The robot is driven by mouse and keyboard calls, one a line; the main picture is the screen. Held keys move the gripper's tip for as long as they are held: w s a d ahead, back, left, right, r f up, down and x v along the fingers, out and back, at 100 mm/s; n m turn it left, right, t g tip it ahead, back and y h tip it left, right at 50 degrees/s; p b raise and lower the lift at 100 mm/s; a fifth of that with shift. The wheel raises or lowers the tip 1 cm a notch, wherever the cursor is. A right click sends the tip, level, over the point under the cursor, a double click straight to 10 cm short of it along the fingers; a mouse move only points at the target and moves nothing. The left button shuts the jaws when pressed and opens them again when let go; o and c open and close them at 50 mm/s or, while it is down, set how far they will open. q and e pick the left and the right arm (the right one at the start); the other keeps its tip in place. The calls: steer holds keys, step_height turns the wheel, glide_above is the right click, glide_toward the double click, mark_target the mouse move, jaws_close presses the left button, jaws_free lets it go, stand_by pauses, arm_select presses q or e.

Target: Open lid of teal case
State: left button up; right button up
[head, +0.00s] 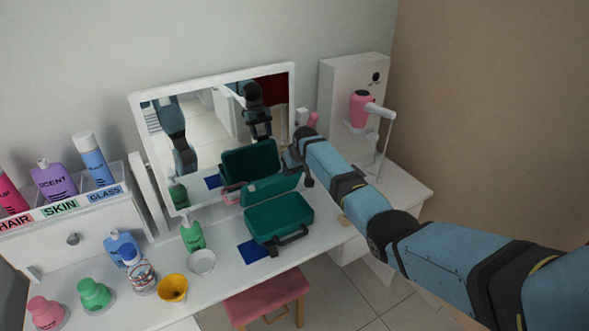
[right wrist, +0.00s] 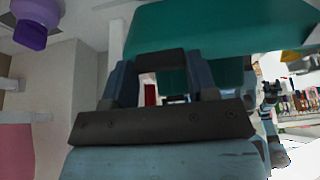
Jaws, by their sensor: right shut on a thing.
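The teal case (head: 280,218) lies on the white dressing table, its black handle (head: 290,237) toward the front. Its lid (head: 270,188) stands raised at the back, in front of the mirror, which reflects dark teal. My right gripper (head: 300,168) is at the lid's right end and is shut on it; its fingertips are mostly hidden in the head view. In the right wrist view my right gripper (right wrist: 162,80) is close up, and a teal panel of the case (right wrist: 215,30) fills the top. My left gripper is not directly in view.
The mirror (head: 215,90) stands close behind the case. Left of it are a green bottle (head: 193,237), a white bowl (head: 202,262), a yellow cup (head: 173,289) and several other bottles. A pink hair dryer (head: 362,108) is at the right. A pink stool (head: 268,299) stands in front.

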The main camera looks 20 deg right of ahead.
steer(key=shift+w+r, duration=0.1)
steer(key=shift+r, duration=0.1)
stand_by(0.3)
steer(key=o, duration=1.3)
steer(key=shift+f, duration=0.1)
steer(key=v, duration=1.4)
steer(key=shift+f, duration=0.1)
steer(key=shift+c, duration=0.4)
